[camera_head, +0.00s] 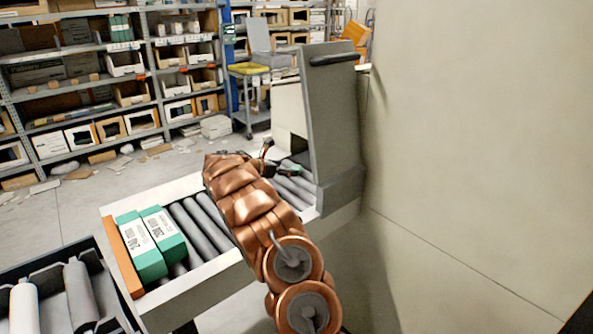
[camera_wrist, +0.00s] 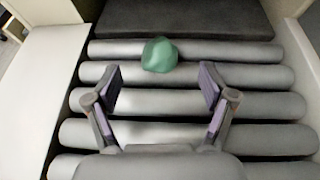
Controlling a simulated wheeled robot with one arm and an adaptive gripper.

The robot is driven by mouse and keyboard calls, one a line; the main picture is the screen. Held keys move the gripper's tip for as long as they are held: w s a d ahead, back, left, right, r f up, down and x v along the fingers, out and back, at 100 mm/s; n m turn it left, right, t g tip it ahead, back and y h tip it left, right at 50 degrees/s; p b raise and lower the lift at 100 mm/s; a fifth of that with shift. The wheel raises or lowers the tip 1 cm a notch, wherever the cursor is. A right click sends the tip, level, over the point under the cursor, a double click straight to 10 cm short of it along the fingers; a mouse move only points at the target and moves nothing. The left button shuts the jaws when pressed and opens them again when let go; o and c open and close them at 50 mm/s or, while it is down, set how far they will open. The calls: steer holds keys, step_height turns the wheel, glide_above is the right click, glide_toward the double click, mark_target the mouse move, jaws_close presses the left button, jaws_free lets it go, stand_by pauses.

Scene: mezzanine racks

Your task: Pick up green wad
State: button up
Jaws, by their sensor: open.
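The green wad (camera_wrist: 160,55) is a small rounded lump on the grey rollers in the wrist view, near the far end by a dark flat panel. My gripper (camera_wrist: 161,85) is open, with its two fingers spread wide. The wad lies beyond the fingertips, roughly centred between them, and nothing is held. In the head view my copper arm reaches over the roller conveyor (camera_head: 205,225), and my gripper (camera_head: 290,170) is near the grey machine at its far end. The wad cannot be made out there.
Two green-and-white boxes (camera_head: 142,245) sit on the conveyor's near end by an orange end stop (camera_head: 121,258). A tall grey machine housing (camera_head: 335,120) stands at the far end, beside a beige wall (camera_head: 470,140). Shelving racks (camera_head: 90,85) and floor litter lie behind.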

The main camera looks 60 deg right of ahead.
steer(key=shift+f+p+x, duration=0.15)
steer(key=shift+p+x, duration=0.15)
steer(key=shift+x, duration=0.55)
steer(key=shift+f+p+x, duration=0.2)
steer(key=shift+p+x, duration=0.1)
steer(key=shift+x, duration=1.25)
steer(key=shift+w, duration=0.1)
steer(key=shift+c, duration=0.4)
steer(key=c, duration=1.2)
